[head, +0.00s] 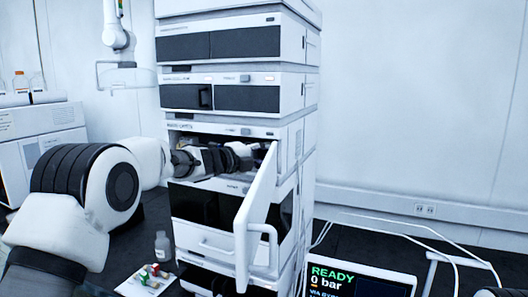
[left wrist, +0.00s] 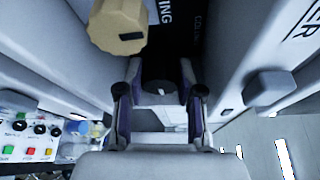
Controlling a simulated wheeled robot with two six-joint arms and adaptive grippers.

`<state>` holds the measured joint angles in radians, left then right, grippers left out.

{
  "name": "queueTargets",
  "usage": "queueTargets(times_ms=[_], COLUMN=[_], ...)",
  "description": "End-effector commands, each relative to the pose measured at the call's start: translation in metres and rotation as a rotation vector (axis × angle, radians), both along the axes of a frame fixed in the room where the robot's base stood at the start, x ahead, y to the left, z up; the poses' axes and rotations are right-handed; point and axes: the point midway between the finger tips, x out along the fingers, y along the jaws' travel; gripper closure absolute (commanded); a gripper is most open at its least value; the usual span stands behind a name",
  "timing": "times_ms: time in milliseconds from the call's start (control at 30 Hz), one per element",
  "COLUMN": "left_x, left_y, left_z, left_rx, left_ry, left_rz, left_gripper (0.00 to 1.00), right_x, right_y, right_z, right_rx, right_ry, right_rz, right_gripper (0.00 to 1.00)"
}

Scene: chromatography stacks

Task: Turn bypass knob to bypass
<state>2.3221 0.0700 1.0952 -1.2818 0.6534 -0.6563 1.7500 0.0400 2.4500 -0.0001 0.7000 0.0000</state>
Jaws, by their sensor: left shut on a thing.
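My left gripper (head: 240,158) reaches into the open compartment of the instrument stack (head: 225,128). In the left wrist view its two fingers (left wrist: 160,98) are closed on the sides of a dark round knob (left wrist: 160,74). The knob has a small pale mark near its lower edge; its label cannot be read, so I cannot tell its setting. A tan ridged knob (left wrist: 118,24) with a black mark sits above and left of the gripper, apart from it. In the head view the knobs are hidden by the gripper and the open door. My right gripper is not in view.
The white door (head: 257,215) stands open just right of my left gripper. A small screen (head: 358,283) reading READY, 0 bar is at the lower right. A bottle (head: 162,245) and a card with colored pieces (head: 132,286) lie left of the stack.

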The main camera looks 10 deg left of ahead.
Motion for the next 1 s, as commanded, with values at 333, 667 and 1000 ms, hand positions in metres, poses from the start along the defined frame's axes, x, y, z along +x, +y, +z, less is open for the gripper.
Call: queueTargets(times_ms=[333, 667, 1000], left_x=[0.0002, 0.0002, -0.0003], left_y=[0.0014, 0.0013, 0.0007], left_z=[0.0083, 0.0084, 0.0048], left_rx=[0.072, 0.074, 0.075], left_ry=[-0.026, -0.028, -0.021], left_rz=[0.004, 0.003, 0.002], left_gripper=[0.99, 0.99, 0.53], right_x=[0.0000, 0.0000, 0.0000], right_y=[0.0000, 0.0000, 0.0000], right_z=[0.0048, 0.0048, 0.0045], right_rx=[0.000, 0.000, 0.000], right_ry=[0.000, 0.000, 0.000], right_rz=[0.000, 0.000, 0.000], right_gripper=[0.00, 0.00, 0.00])
